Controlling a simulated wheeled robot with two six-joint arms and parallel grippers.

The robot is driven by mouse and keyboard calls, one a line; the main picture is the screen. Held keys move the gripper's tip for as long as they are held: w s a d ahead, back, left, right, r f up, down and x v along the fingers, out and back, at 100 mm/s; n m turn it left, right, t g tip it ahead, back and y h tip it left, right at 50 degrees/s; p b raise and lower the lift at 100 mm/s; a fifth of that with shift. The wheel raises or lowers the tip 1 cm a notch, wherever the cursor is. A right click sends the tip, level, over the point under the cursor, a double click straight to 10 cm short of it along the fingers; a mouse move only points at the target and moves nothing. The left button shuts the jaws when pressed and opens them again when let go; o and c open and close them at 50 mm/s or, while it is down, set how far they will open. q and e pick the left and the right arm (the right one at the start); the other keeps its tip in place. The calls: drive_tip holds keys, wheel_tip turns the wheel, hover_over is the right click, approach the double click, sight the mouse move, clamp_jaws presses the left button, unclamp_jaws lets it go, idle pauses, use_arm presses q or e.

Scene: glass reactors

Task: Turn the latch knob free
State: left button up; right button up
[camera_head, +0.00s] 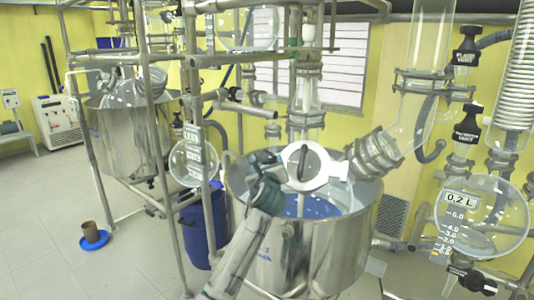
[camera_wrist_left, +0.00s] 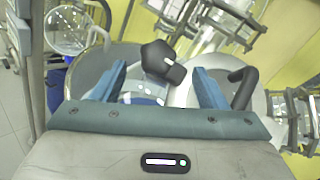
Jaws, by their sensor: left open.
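A black knob (camera_wrist_left: 163,60) shows in the left wrist view, beyond and between my two blue finger pads, with a gap on each side. I cannot tell its exact distance. In the head view a white round cover (camera_head: 318,178) with a dark handle (camera_head: 303,161) stands over the open top of the steel vessel (camera_head: 310,255). My left gripper (camera_head: 268,166) is just left of this cover, and its fingertips are hard to make out there. In the left wrist view the left gripper (camera_wrist_left: 161,84) is open and empty. The right gripper is not in view.
A bent black handle (camera_wrist_left: 243,86) is close to the right finger in the left wrist view. Glass piping (camera_head: 373,155) rises right of the cover. A metal frame post (camera_head: 203,190) and a blue drum (camera_head: 197,228) stand left of the vessel. The left floor is mostly clear.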

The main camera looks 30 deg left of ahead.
sight(266, 155)
use_arm(q)
drive_tip(key=p+x, duration=0.2)
drive_tip(key=x, duration=0.6)
drive_tip(key=shift+a+p, duration=0.15)
drive_tip(key=shift+p, duration=0.25)
drive_tip(key=shift+w+a+f, duration=0.1)
drive_tip(key=shift+w+a, duration=0.05)
drive_tip(key=shift+w, duration=0.05)
drive_tip(key=shift+a, duration=0.1)
drive_tip(key=c, duration=1)
